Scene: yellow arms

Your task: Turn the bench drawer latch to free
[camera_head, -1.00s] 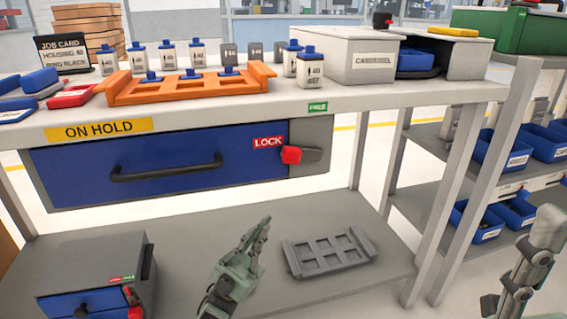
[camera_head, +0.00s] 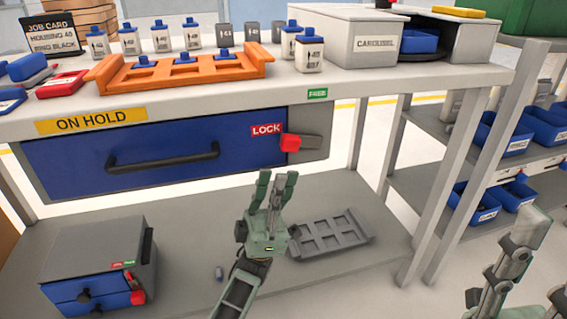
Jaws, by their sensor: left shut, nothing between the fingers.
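The bench drawer (camera_head: 75,165) has a blue front with a black handle and is closed under the bench top. Its latch (camera_head: 290,143) has a red end at the right of the front, beside the red LOCK label (camera_head: 266,130). The green FREE label (camera_head: 317,93) is on the bench edge above. My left gripper (camera_head: 277,178) points up, below and slightly left of the latch, apart from it, shut and empty. My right gripper (camera_head: 508,260) appears only partly at the lower right, well away from the latch; its jaw state is unclear.
A small cabinet (camera_head: 118,236) stands at the left of the lower shelf and a grey slotted tray (camera_head: 335,238) lies behind my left gripper. An orange rack (camera_head: 112,72) stands on the bench top. A bench post (camera_head: 447,150) rises on the right.

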